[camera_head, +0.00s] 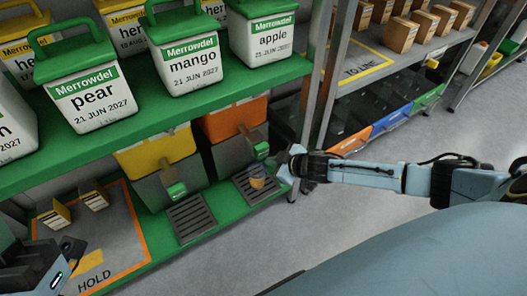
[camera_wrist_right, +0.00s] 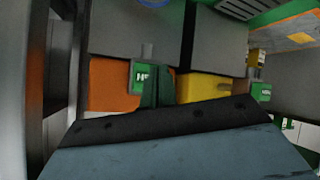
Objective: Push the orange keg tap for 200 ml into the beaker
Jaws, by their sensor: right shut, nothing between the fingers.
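The orange keg (camera_head: 233,118) has a grey lower body and stands at the right end of the green lower shelf. Its green tap (camera_head: 261,149) is on its front; the tap also shows in the right wrist view (camera_wrist_right: 143,77). A small clear beaker (camera_head: 257,182) with something orange in it stands below the tap on a slotted drip tray (camera_head: 264,194). My right gripper (camera_head: 291,160) is shut and empty, just right of the tap; contact cannot be told. My left gripper (camera_head: 70,248) is at the lower left, partly cut off, its fingers unclear.
A yellow keg (camera_head: 156,150) with a green tap stands left of the orange one, above another drip tray (camera_head: 191,217). Labelled tubs stand on the upper green shelf (camera_head: 120,138). A metal rack post (camera_head: 323,75) rises close behind my right gripper. Open floor lies in front.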

